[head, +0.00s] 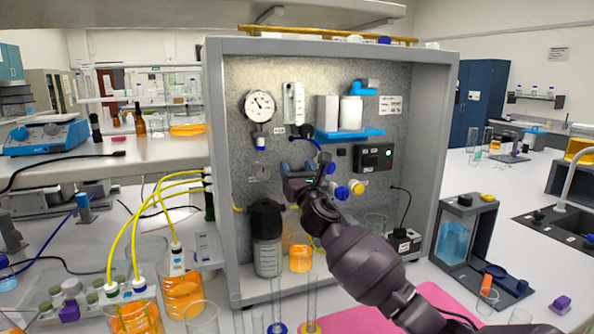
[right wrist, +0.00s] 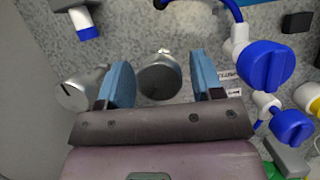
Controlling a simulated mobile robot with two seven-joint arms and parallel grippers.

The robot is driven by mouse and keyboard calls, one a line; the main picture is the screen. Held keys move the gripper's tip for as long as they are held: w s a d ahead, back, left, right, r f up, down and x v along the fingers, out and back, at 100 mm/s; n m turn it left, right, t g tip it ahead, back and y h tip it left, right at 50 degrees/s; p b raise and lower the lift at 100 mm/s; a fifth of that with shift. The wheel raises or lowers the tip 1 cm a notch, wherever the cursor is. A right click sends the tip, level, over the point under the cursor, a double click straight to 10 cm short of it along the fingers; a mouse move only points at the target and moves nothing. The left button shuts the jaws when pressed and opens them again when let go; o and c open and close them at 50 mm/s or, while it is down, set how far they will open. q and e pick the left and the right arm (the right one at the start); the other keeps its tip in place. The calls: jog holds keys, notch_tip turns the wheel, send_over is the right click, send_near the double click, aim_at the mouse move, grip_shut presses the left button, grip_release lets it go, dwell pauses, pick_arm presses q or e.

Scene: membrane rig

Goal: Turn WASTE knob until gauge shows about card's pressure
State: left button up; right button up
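The round white gauge (head: 259,106) is at the upper left of the grey panel. Its needle shows, but the figures are too small to read. A white printed card (head: 391,105) is at the panel's upper right, its text unreadable. My right gripper (head: 298,168) is at the panel's middle, its blue fingers apart. In the right wrist view a round grey knob (right wrist: 160,76) lies between the open fingers, with gaps on both sides. A second grey knob (right wrist: 80,90) is left of the left finger. Small labels are partly hidden, so I cannot tell which knob is WASTE. My left gripper is not in view.
Blue valve handles (right wrist: 266,64) are close to the right of my fingers. A dark-capped bottle (head: 267,240) and a flask of orange liquid (head: 299,255) stand below the gripper. Glass cylinders stand in front, and a pink mat (head: 375,318) lies at the front.

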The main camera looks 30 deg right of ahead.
jog(key=c, duration=0.7)
jog(key=shift+c, duration=0.2)
jog(key=shift+m, duration=0.4)
jog(key=m+h, duration=0.2)
jog(key=m, duration=0.1)
jog(key=shift+a+m+g+p, duration=0.1)
jog(key=shift+m+g+p, duration=0.3)
jog(key=m+h, duration=0.1)
jog(key=m, duration=0.1)
jog(key=m+g+h+p, duration=0.1)
jog(key=m, duration=0.1)
jog(key=shift+m+g, duration=0.3)
jog(key=shift+m, duration=0.1)
jog(key=shift+m+g+h+p, duration=0.5)
jog(key=shift+m+g+p, duration=0.15)
jog(key=shift+m, duration=1.25)
